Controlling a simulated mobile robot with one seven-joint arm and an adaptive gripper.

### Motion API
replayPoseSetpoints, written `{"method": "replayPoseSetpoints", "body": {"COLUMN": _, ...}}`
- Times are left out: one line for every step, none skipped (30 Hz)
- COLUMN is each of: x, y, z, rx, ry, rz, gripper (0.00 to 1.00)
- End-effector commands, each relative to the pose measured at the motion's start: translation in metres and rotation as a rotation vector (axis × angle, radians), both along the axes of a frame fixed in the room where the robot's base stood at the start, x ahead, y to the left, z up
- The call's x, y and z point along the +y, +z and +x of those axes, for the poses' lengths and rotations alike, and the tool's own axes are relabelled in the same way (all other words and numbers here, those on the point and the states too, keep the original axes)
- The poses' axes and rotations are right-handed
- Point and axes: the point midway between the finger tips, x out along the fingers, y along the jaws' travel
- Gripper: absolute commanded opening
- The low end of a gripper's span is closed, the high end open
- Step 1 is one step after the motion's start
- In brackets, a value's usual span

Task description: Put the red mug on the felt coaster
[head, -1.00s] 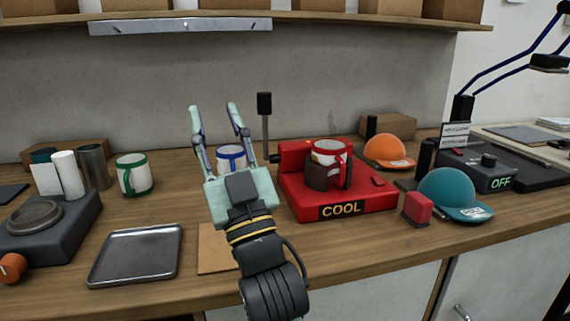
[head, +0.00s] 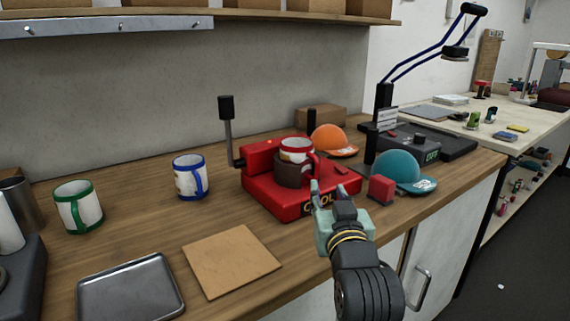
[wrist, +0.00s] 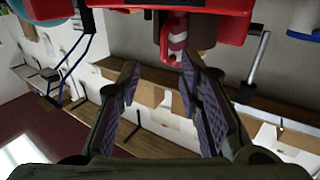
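The red mug (head: 297,150) has a red rim and handle and a pale body. It sits upright in the dark cradle of the red press (head: 262,190), whose front label is partly hidden by my gripper. A flat tan square (head: 231,261), which looks like the felt coaster, lies bare on the bench left of my gripper. My gripper (head: 328,188) is open and empty in front of the press, apart from the mug. In the wrist view, which is upside down, the mug's handle (wrist: 174,38) shows beyond the spread fingers (wrist: 160,72).
A blue-handled mug (head: 190,177) and a green-handled mug (head: 78,207) stand left of the press. A metal tray (head: 131,290) lies at front left. A teal cap (head: 400,170), an orange cap (head: 331,140) and a red block (head: 381,190) crowd the press's right side.

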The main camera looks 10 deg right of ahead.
Motion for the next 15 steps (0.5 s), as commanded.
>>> {"method": "replayPoseSetpoints", "body": {"x": 0.0, "y": 0.002, "z": 0.01, "rx": 0.005, "ry": 0.005, "rz": 0.003, "gripper": 0.33}}
{"method": "replayPoseSetpoints", "body": {"x": -0.001, "y": 0.003, "z": 0.015, "rx": 0.004, "ry": 0.005, "rz": 0.003, "gripper": 0.33}}
{"method": "replayPoseSetpoints", "body": {"x": -0.002, "y": 0.001, "z": 0.021, "rx": 0.004, "ry": 0.004, "rz": 0.003, "gripper": 0.33}}
{"method": "replayPoseSetpoints", "body": {"x": -0.003, "y": 0.001, "z": 0.026, "rx": 0.002, "ry": 0.004, "rz": 0.001, "gripper": 0.33}}
{"method": "replayPoseSetpoints", "body": {"x": -0.004, "y": 0.001, "z": 0.03, "rx": 0.002, "ry": 0.005, "rz": 0.001, "gripper": 0.33}}
{"method": "replayPoseSetpoints", "body": {"x": -0.004, "y": 0.001, "z": 0.035, "rx": 0.001, "ry": 0.005, "rz": 0.0, "gripper": 0.33}}
{"method": "replayPoseSetpoints", "body": {"x": -0.005, "y": 0.001, "z": 0.038, "rx": 0.001, "ry": 0.004, "rz": 0.0, "gripper": 0.33}}
{"method": "replayPoseSetpoints", "body": {"x": -0.005, "y": 0.001, "z": 0.04, "rx": 0.001, "ry": 0.004, "rz": -0.001, "gripper": 0.33}}
{"method": "replayPoseSetpoints", "body": {"x": -0.006, "y": 0.001, "z": 0.043, "rx": 0.001, "ry": 0.003, "rz": -0.001, "gripper": 0.33}}
{"method": "replayPoseSetpoints", "body": {"x": -0.006, "y": 0.001, "z": 0.044, "rx": 0.0, "ry": 0.003, "rz": -0.001, "gripper": 0.33}}
{"method": "replayPoseSetpoints", "body": {"x": -0.006, "y": 0.001, "z": 0.046, "rx": 0.0, "ry": 0.003, "rz": -0.001, "gripper": 0.33}}
{"method": "replayPoseSetpoints", "body": {"x": -0.006, "y": 0.002, "z": 0.05, "rx": 0.0, "ry": 0.004, "rz": -0.001, "gripper": 0.33}}
{"method": "replayPoseSetpoints", "body": {"x": -0.006, "y": 0.002, "z": 0.053, "rx": 0.001, "ry": 0.004, "rz": -0.001, "gripper": 0.33}}
{"method": "replayPoseSetpoints", "body": {"x": -0.006, "y": 0.002, "z": 0.058, "rx": 0.002, "ry": 0.005, "rz": 0.0, "gripper": 0.33}}
{"method": "replayPoseSetpoints", "body": {"x": -0.006, "y": 0.002, "z": 0.064, "rx": 0.002, "ry": 0.005, "rz": -0.001, "gripper": 0.33}}
